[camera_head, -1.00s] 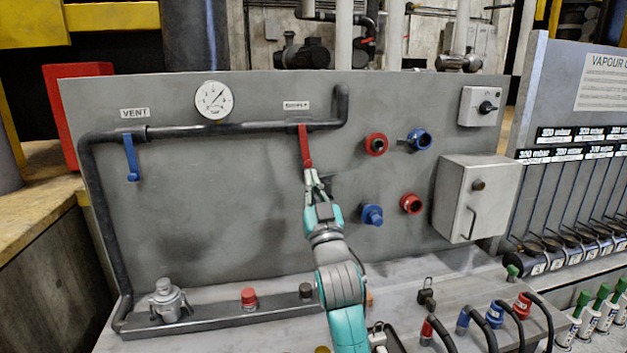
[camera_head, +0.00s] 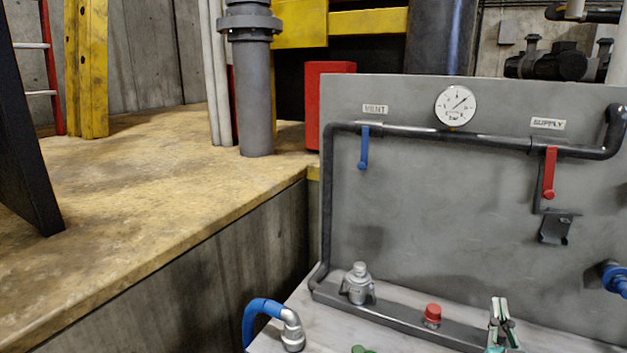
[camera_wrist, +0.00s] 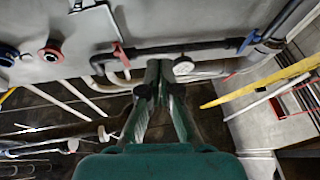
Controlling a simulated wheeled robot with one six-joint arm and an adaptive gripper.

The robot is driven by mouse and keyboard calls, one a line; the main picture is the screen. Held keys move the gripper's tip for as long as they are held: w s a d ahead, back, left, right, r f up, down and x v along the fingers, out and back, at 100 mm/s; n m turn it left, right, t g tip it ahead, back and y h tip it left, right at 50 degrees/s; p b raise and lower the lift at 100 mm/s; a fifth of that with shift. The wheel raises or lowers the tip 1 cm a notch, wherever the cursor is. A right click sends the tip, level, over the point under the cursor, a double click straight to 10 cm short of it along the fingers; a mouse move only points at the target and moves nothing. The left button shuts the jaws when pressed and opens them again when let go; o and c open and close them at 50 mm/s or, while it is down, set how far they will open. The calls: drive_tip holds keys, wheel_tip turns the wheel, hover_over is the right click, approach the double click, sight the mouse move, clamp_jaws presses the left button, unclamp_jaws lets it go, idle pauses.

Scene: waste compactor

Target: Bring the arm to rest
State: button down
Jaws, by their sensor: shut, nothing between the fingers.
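My gripper (camera_head: 502,308) shows at the bottom right of the head view, low in front of the grey panel, with its fingers pointing up. Most of the arm is out of the picture. In the wrist view its two fingers (camera_wrist: 158,70) come together at the tips, with nothing held between them. The red supply handle (camera_head: 549,174) hangs down from the pipe, up and to the right of the gripper and apart from it. The red handle also shows in the wrist view (camera_wrist: 122,56), left of the fingertips.
The blue vent handle (camera_head: 364,148) hangs down, left of the pressure gauge (camera_head: 455,105). A metal fitting (camera_head: 358,284) and a red button (camera_head: 432,315) stand on the ledge near my gripper. A bent blue hose (camera_head: 262,312) rises at the bench's left. A wide concrete ledge (camera_head: 150,190) lies left.

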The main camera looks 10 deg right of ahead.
drive_tip(key=s+a+f+n+g+y, duration=0.1)
drive_tip(key=s+a+f+y, duration=0.2)
drive_tip(key=s+a+f, duration=0.5)
drive_tip(key=s+a+f+n+g+y, duration=0.1)
drive_tip(key=s+a+f+y, duration=0.1)
drive_tip(key=s+a+f, duration=0.5)
drive_tip(key=s+a+f+g+y, duration=0.1)
drive_tip(key=s+f, duration=0.1)
drive_tip(key=s, duration=0.6)
drive_tip(key=s+a+f+n+g+y, duration=0.1)
drive_tip(key=s+a+f, duration=0.1)
drive_tip(key=s, duration=0.6)
drive_tip(key=s+a+f+g+y, duration=0.1)
drive_tip(key=s+a+f, duration=0.1)
drive_tip(key=s, duration=0.6)
drive_tip(key=shift+a+f+n+g+y, duration=0.2)
drive_tip(key=shift+f+n+g+y, duration=0.05)
drive_tip(key=shift+n+g+y, duration=0.15)
drive_tip(key=shift+s+d, duration=0.1)
drive_tip(key=shift+s, duration=0.1)
